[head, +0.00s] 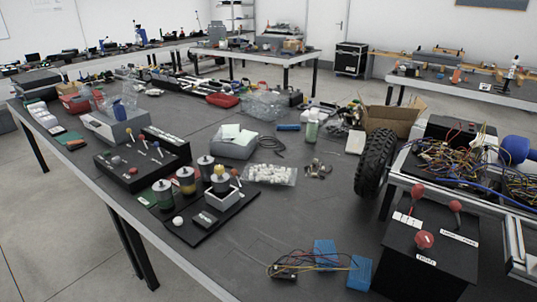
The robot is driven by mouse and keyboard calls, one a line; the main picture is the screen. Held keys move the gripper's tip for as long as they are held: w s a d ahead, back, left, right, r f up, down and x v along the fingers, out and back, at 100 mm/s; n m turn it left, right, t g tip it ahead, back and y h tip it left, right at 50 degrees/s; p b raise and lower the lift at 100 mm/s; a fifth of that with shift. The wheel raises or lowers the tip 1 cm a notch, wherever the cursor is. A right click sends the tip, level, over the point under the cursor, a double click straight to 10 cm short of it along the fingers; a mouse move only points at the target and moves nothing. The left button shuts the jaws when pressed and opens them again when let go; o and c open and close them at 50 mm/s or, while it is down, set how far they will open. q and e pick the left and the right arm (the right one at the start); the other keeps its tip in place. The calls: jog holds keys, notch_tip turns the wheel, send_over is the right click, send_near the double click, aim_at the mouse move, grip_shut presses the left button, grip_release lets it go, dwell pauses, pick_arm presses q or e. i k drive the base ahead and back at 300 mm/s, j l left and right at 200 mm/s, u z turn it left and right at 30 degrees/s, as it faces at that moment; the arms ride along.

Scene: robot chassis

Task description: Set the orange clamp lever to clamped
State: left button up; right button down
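A black box (432,262) stands at the lower right, with several white labels too small to read. It carries three levers with red knobs: one at the back left (417,191), one at the back right (455,206) and one at the front (424,239). Another black panel (142,165) on the left of the table carries several small levers with pale and reddish knobs. I cannot tell an orange clamp lever apart from these, nor its setting. Neither of my grippers is in view.
A black tyre (375,163) and a chassis with tangled wires (452,160) stand behind the black box. Blue blocks (325,253) with wires lie to its left. Jars (186,180) and a white bag (270,174) stand mid-table. The dark table (262,222) is bare between them.

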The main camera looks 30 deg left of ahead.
aim_at(234, 172)
jog(key=j+z, duration=0.1)
jog(key=j, duration=0.3)
jog(key=k+j+z, duration=0.15)
jog(key=j, duration=0.3)
jog(key=j+z, duration=0.1)
jog(key=j, duration=0.3)
jog(key=k+j+z, duration=0.1)
jog(key=j, duration=0.3)
jog(key=k+j+z, duration=0.15)
jog(key=j, duration=0.25)
jog(key=k+j+z, duration=0.1)
jog(key=j, duration=0.25)
